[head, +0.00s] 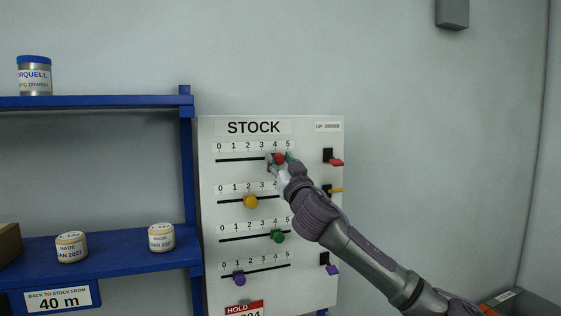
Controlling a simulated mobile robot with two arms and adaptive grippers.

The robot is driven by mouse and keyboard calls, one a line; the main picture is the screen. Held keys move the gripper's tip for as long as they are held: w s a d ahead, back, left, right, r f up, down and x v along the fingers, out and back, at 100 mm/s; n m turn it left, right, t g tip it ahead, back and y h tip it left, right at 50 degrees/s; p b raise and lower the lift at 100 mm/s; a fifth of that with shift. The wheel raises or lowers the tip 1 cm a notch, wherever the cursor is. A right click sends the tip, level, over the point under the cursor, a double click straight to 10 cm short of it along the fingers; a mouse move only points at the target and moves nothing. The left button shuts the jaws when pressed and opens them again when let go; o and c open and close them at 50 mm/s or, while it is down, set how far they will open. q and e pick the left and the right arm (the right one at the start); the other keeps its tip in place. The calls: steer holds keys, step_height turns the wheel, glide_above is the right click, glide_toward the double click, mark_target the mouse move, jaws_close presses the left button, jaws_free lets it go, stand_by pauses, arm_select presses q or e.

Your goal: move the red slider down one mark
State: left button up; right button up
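The white STOCK board (323,230) hangs on the wall with several horizontal slots, each under a scale from 0 to 5. The red slider (279,158) is in the top slot, close to the 4 mark. My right gripper (279,159) is at it, with one fingertip on the left and one on the right of the red knob. Whether the fingers press on the knob or stand just off it cannot be told. The hand hides the right end of the top slot. My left gripper is not in view.
Below are a yellow slider (250,201) near 2, a green slider (277,236) near 4 and a purple slider (239,278) near 1. Coloured levers, one red (337,162), line the board's right side. A blue shelf (130,259) with jars stands left.

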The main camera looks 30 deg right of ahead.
mark_target(262, 153)
jaws_close()
steer(key=a, duration=0.1)
steer(key=a+b, duration=0.1)
steer(key=a, duration=0.1)
steer(key=shift+w+a+f, duration=0.1)
steer(key=shift+w, duration=0.3)
steer(key=shift+w+a, duration=0.1)
steer(key=shift+a, duration=0.25)
steer(key=shift+o, duration=1.9)
jaws_free()
steer(key=shift+d, duration=0.3)
steer(key=shift+a, duration=0.1)
steer(key=v, duration=1.2)
